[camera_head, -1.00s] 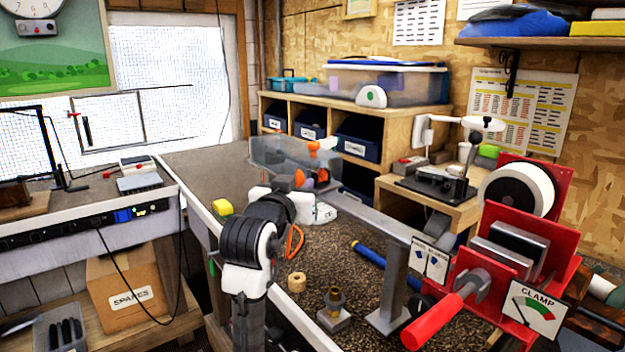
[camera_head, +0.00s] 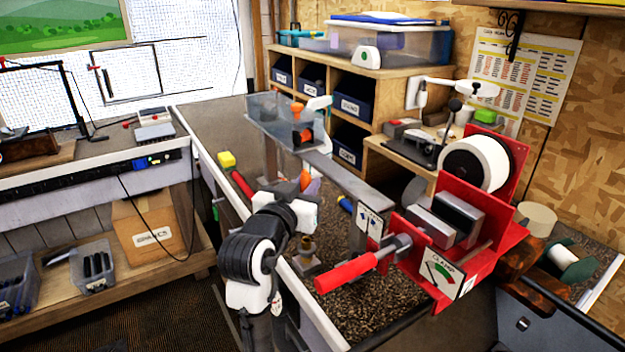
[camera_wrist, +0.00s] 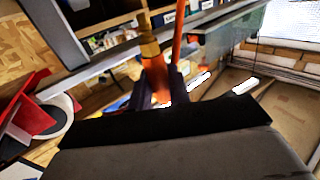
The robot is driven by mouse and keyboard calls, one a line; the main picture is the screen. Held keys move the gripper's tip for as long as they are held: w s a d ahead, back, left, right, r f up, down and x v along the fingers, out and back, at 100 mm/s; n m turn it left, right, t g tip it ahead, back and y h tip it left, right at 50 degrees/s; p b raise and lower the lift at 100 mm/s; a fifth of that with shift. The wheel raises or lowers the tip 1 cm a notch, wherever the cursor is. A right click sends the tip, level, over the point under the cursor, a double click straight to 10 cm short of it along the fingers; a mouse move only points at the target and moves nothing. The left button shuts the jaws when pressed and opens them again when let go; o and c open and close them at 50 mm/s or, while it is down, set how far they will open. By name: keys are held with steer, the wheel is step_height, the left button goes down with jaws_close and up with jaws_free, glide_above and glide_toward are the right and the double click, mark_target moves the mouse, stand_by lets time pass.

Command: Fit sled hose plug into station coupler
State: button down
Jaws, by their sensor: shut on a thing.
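My gripper (camera_wrist: 159,88) is shut on the orange hose plug (camera_wrist: 154,72), whose brass-coloured tip points up in the wrist view. An orange-red strip, probably hose, rises beside it. In the head view my gripper's fingers are mostly hidden by my wrist, and a small orange part (camera_head: 305,180) shows beyond it. The station coupler looks to be the brass fitting (camera_head: 306,244) on a small grey block, standing upright on the bench just right of my wrist.
The red clamp (camera_head: 452,268) with its red handle (camera_head: 345,273) stands close right of the coupler. A grey post and rail (camera_head: 345,178) rise behind it. A clear box (camera_head: 285,128) is at the far end. Dark speckled bench surface (camera_head: 365,305) is clear in front.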

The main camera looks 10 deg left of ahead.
steer(key=shift+f, duration=0.1)
steer(key=shift+f+b, duration=2.35)
steer(key=shift+f, duration=0.45)
steer(key=shift+f+b, duration=1.4)
steer(key=shift+f, duration=0.3)
steer(key=c, duration=1.2)
jaws_free()
steer(key=shift+c, duration=0.2)
steer(key=s+a+b, duration=0.2)
steer(key=s+b, duration=0.4)
steer(key=s, duration=0.5)
steer(key=shift+s+f+b, duration=0.3)
steer(key=shift+s+b, duration=0.05)
steer(key=shift+b, duration=0.05)
steer(key=s+b, duration=0.1)
steer(key=b, duration=0.3)
steer(key=shift+s+r+b, duration=0.25)
steer(key=shift+s+b, duration=0.05)
steer(key=shift+s, duration=0.1)
